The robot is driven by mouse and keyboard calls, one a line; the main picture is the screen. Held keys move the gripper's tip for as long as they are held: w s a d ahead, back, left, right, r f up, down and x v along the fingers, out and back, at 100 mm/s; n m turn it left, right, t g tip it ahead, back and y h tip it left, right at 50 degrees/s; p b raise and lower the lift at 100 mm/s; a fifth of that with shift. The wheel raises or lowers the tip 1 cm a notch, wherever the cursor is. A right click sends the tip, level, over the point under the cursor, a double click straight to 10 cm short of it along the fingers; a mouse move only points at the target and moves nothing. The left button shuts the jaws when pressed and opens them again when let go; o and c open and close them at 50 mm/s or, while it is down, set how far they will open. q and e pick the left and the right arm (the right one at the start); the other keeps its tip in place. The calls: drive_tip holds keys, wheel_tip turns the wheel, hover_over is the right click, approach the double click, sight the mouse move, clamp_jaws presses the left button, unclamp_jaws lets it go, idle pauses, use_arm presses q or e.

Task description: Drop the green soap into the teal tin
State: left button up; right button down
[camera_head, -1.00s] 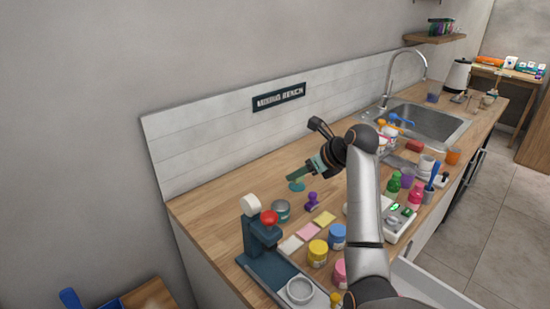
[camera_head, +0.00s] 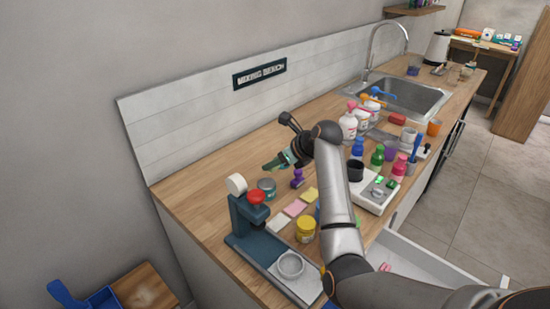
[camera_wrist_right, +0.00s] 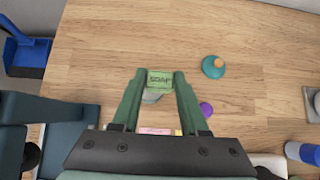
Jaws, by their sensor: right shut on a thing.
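My right gripper (camera_head: 273,165) is shut on the green soap (camera_wrist_right: 160,80), a small block with lettering held between the fingertips in the right wrist view. The teal tin (camera_head: 267,187) stands on the wooden counter, just below the gripper in the head view. In the wrist view a grey rounded part (camera_wrist_right: 152,97), probably the tin, shows partly behind the soap, and the rest is hidden. How high the soap is above the tin is hard to tell. My left gripper is not in view.
A purple stamp-like object (camera_head: 297,179), a dark press with a red knob (camera_head: 256,198) and a yellow jar (camera_head: 305,230) stand close. The counter toward the wall is clear.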

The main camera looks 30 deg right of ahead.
drive_tip(key=shift+c, duration=1.8)
unclamp_jaws()
drive_tip(key=v, duration=1.2)
drive_tip(key=shift+s+r, duration=0.15)
drive_tip(key=shift+r, duration=0.1)
